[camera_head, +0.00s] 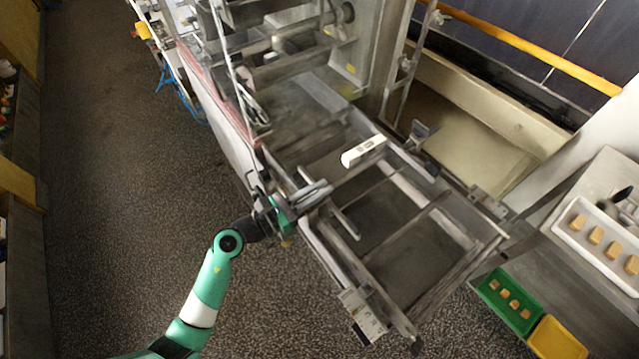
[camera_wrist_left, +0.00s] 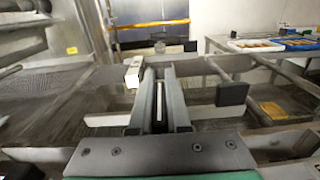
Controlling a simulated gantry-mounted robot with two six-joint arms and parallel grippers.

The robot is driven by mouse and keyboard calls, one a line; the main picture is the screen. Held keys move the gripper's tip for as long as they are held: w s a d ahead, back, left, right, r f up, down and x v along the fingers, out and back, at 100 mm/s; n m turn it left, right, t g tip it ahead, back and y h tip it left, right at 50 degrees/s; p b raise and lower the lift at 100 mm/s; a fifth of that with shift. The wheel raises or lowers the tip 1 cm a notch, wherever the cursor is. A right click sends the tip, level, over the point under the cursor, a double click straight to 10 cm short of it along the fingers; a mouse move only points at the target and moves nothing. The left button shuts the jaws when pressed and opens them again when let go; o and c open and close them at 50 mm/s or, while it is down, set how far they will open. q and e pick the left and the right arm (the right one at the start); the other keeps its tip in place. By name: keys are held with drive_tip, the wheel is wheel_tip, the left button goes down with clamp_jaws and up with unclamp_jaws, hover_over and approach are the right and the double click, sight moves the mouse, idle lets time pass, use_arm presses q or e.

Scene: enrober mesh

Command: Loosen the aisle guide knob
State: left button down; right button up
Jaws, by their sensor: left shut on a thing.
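My left gripper (camera_head: 322,188) reaches over the near side rail of the machine's mesh conveyor frame. It also shows in the left wrist view (camera_wrist_left: 160,72), with its two grey fingers close together and pointing forward. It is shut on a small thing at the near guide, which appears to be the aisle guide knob. The fingers hide most of the knob, so its shape and turn cannot be made out. My right gripper is in neither view.
A white block (camera_head: 363,151) sits on the frame just beyond my fingers. A guide bar (camera_head: 345,222) lies to their right, and a far bracket (camera_head: 420,131) stands across the frame. Trays of pieces, one white (camera_head: 566,224) and one green (camera_head: 489,293), are at the right.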

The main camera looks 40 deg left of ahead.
use_arm(q)
drive_tip(key=shift+a+y, duration=0.1)
drive_tip(key=shift+y, duration=0.2)
drive_tip(key=c, duration=0.9)
unclamp_jaws()
drive_tip(key=shift+s, duration=0.1)
drive_tip(key=s, duration=0.3)
drive_tip(key=s+a, duration=0.1)
drive_tip(key=s, duration=0.7)
drive_tip(key=shift+s+a, duration=0.2)
drive_tip(key=shift+a, duration=0.2)
